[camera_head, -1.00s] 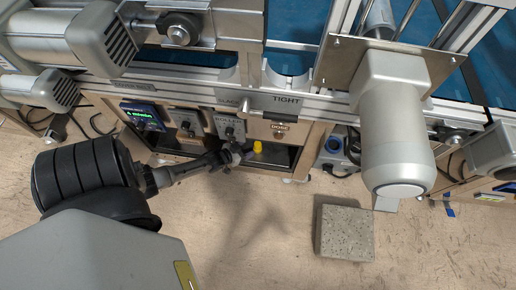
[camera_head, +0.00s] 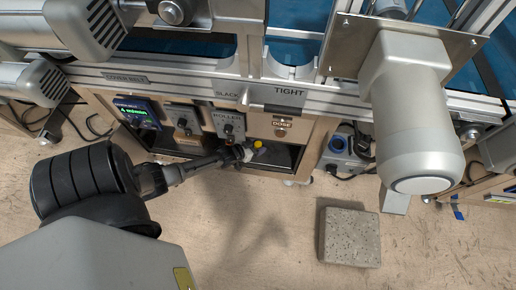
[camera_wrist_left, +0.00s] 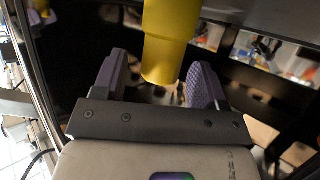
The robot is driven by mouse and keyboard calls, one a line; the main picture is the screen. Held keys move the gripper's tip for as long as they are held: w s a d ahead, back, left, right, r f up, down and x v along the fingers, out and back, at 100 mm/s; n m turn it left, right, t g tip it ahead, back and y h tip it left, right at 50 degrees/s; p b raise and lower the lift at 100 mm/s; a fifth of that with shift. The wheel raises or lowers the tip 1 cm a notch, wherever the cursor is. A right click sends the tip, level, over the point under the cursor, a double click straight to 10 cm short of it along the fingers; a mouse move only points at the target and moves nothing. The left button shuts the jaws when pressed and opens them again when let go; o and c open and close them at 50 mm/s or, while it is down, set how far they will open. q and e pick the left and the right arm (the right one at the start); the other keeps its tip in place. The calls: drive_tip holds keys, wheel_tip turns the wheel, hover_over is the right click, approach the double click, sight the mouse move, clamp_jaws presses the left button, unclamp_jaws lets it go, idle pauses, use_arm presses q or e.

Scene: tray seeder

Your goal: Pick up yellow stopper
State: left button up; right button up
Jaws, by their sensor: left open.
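The yellow stopper (camera_wrist_left: 168,38) is large in the left wrist view, at the top middle. Its tapered lower end hangs down between the two purple-grey fingers of my left gripper (camera_wrist_left: 160,85). The fingers are apart, with a gap on both sides of the stopper. In the head view the stopper (camera_head: 258,144) is a small yellow spot in the dark opening of the cabinet, just beside the tip of my left gripper (camera_head: 246,151). Whether a finger touches it cannot be told. My right gripper does not show.
The cabinet's control panel (camera_head: 229,127) with knobs is just above my left gripper. The dark shelf opening (camera_head: 285,155) has an edge below. A grey stone block (camera_head: 349,236) lies on the floor to the right. The floor between is clear.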

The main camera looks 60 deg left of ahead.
sight(257, 145)
use_arm(q)
drive_tip(key=shift+c, duration=0.2)
drive_tip(key=c, duration=1)
drive_tip(key=shift+r, duration=0.1)
drive_tip(key=shift+r+p, duration=0.75)
drive_tip(key=shift+p, duration=0.05)
wheel_tip(257, 145, up, 2)
drive_tip(key=shift+p, duration=0.95)
drive_tip(key=s+d+p, duration=0.2)
drive_tip(key=s+p, duration=0.5)
drive_tip(key=s, duration=1)
drive_tip(key=shift+s+d, duration=0.2)
drive_tip(key=shift+s, duration=0.2)
